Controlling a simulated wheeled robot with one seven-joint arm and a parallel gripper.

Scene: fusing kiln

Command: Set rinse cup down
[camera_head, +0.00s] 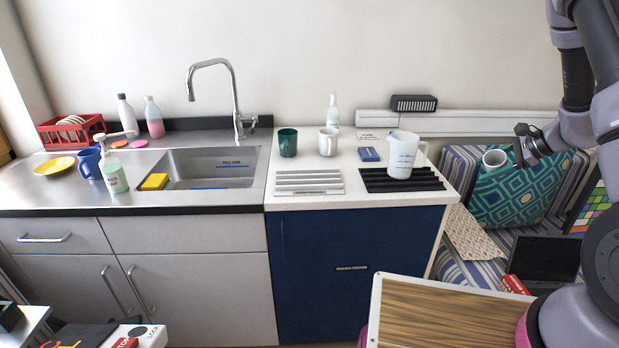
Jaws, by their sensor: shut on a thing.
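My gripper (517,151) is at the right, raised in front of a teal patterned bag or cushion. It is shut on a small white cup (493,161) with a greenish inside, which is tilted with its opening partly toward the camera. The grip point is partly hidden. The held cup is apart from the white counter (355,195), to the right of its edge. No label on the cup is readable, so I cannot confirm that it is the rinse cup.
On the counter stand a dark green cup (288,143), a white mug (328,143), a clear bottle (333,112) and a white jug (403,155) on a black slatted rack (378,182). A light slatted rack (308,182) lies left. The sink (210,167) is further left.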

